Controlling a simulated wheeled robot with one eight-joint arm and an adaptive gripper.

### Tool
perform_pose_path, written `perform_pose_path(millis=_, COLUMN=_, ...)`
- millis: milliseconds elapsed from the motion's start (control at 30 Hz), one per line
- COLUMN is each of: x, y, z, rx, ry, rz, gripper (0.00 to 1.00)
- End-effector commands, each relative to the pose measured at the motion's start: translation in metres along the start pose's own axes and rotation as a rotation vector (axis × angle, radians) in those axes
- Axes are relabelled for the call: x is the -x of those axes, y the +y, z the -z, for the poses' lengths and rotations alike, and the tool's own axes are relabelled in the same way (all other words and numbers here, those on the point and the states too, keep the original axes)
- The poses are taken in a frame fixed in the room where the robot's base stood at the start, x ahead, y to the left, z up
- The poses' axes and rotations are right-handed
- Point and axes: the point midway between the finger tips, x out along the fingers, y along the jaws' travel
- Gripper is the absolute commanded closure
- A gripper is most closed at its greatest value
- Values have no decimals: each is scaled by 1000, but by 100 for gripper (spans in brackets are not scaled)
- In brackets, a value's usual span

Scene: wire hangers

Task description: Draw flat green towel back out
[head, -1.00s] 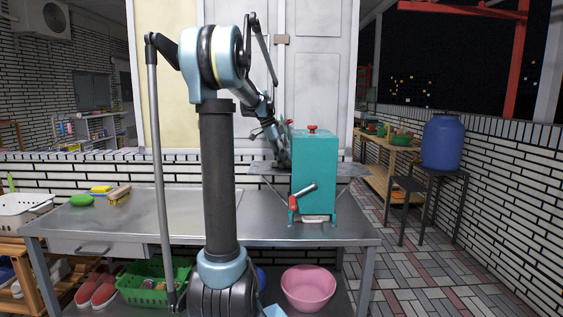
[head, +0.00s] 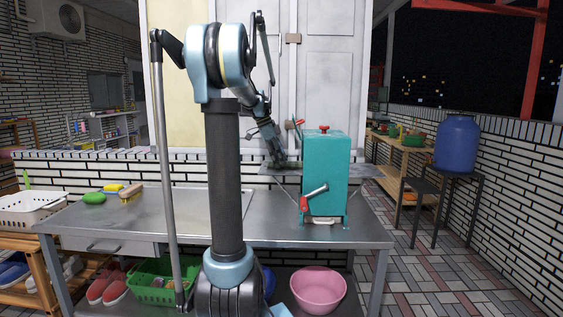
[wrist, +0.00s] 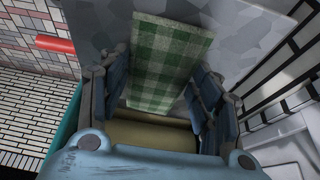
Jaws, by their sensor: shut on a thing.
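The green-and-white checked towel (wrist: 168,58) shows in the wrist view as a flat strip, running from the top of the picture down between the fingers. My gripper (wrist: 160,88) has a finger on each side of it and is shut on its near end. In the head view my gripper (head: 277,157) is behind the bench, just left of the teal box (head: 325,165) with red knobs and a crank. A dull yellow surface lies at the towel's near end in the wrist view.
The teal box stands on the steel bench (head: 130,215), close to my gripper's right. A grey ledge (head: 365,171) runs behind it. A brush and sponges (head: 113,188) lie at the bench's left. The bench's middle is mostly clear.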

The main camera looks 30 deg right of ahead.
Motion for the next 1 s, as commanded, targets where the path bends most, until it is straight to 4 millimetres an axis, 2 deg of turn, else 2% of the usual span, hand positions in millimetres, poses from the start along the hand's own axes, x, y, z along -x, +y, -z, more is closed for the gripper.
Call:
perform_pose_path(millis=267, x=-2, y=0, z=1, rx=-4, ry=-5, rz=-2, gripper=69)
perform_pose_path(millis=300, x=-2, y=0, z=1, rx=-5, ry=-5, rz=-2, gripper=33)
perform_pose_path(millis=367, x=-2, y=0, z=2, rx=-5, ry=-4, rz=-2, gripper=19)
perform_pose_path(millis=767, x=-1, y=0, z=4, rx=-6, ry=-2, rz=-2, gripper=19)
perform_pose_path(millis=867, x=5, y=0, z=3, rx=-5, ry=-2, rz=-2, gripper=19)
perform_pose_path(millis=1000, x=24, y=0, z=3, rx=-5, ry=-2, rz=-2, gripper=19)
